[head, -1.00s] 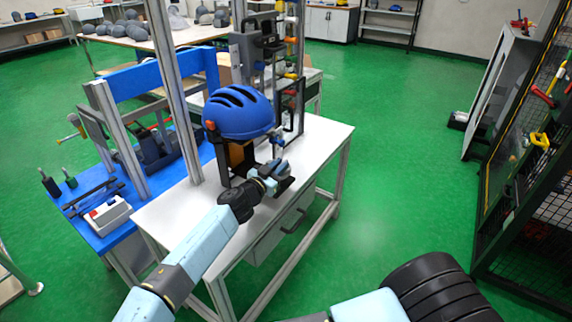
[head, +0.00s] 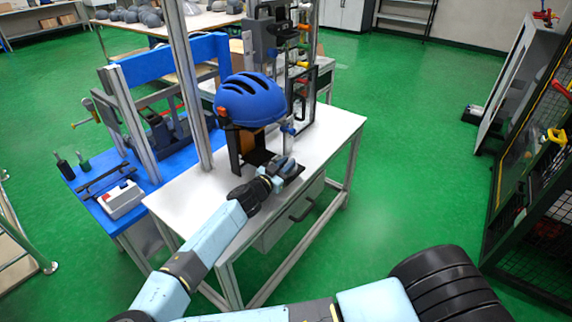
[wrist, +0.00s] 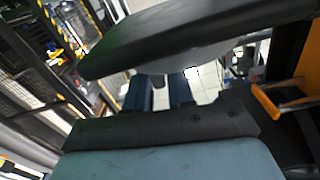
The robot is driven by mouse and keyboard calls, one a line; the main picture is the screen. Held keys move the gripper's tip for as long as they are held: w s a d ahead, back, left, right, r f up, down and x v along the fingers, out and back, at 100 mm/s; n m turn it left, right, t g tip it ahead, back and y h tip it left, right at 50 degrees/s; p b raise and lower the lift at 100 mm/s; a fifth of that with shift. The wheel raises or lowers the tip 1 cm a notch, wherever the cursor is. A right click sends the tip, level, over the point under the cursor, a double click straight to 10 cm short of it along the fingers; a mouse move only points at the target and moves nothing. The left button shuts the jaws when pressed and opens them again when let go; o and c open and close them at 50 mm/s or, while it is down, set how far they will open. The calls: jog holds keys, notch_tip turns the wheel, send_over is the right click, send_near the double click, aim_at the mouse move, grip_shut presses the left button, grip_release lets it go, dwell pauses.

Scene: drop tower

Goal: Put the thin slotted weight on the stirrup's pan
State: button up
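In the head view my gripper (head: 286,165) is low over the white bench, just in front of the black stand under the blue helmet (head: 250,100). A small dark plate (head: 294,174) shows beside the gripper; I cannot tell whether it is the stirrup's pan. In the wrist view my two dark blue fingers (wrist: 160,92) have a narrow gap between them.
The white bench (head: 335,125) has clear room at its right end. An upright metal post (head: 186,80) stands left of the helmet. A blue table (head: 95,178) with a red-buttoned box (head: 121,199) is at the left. An orange bar (wrist: 285,102) is close on the right in the wrist view.

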jog(key=o, duration=0.3)
jog(key=shift+r, duration=0.1)
jog(key=v, duration=1.2)
jog(key=shift+d, duration=0.1)
